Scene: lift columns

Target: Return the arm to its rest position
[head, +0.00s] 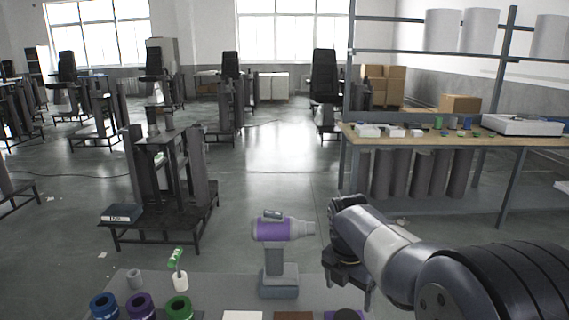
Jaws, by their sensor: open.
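My arm reaches in from the lower right of the head view and bends down to my gripper (347,280), which is beside the right of the purple and grey power drill. The gripper is open and holds nothing that I can see. Its fingertips are small and dark in this view. The drill (275,255) stands upright on its grey base on the near table, apart from the gripper as far as I can tell.
The near table (225,285) holds blue (104,306), purple (141,306) and green (179,307) rings and a white bottle with a green top (179,275). A wooden workbench (460,140) stands at the right. Lift columns fill the left background.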

